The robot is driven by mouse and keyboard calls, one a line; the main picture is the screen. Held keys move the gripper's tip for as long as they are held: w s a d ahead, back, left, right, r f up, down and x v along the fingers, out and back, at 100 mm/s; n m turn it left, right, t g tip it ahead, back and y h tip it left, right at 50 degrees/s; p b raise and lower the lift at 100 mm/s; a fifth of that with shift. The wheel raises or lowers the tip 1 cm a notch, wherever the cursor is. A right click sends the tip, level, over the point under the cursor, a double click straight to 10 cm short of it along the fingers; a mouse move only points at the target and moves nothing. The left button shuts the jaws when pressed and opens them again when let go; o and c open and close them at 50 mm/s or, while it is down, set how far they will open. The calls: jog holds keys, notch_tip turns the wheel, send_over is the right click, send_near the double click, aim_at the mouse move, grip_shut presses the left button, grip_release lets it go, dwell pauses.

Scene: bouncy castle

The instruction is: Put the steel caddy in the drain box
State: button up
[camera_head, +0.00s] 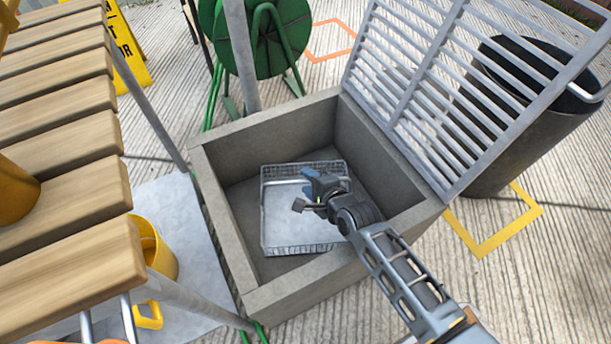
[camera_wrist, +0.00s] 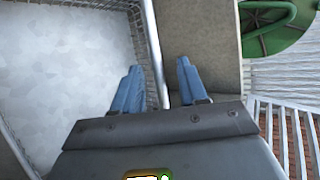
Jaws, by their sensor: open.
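The steel caddy (camera_head: 290,222) is a shallow wire-mesh basket with a pale bottom. It sits inside the grey concrete drain box (camera_head: 305,280), surrounded by its walls. In the wrist view the caddy (camera_wrist: 75,60) fills the left side. My gripper (camera_head: 312,192) is over the caddy's right part in the head view. In the wrist view my gripper (camera_wrist: 158,68) is open, with its blue fingers apart and the caddy's rim running between them. Neither finger is clearly closed on the rim. My arm hides part of the caddy's right side.
A slatted metal grate (camera_head: 440,85) stands raised along the box's right edge. A black bin (camera_head: 510,120) is behind it. A green hose reel (camera_head: 262,35) stands at the back. A wooden slatted bench (camera_head: 60,205) and a yellow mug-like bucket (camera_head: 155,255) are left.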

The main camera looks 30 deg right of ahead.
jog(key=p+v, duration=0.3)
jog(key=v, duration=0.6)
jog(key=shift+s+r, duration=0.1)
dwell(1.1)
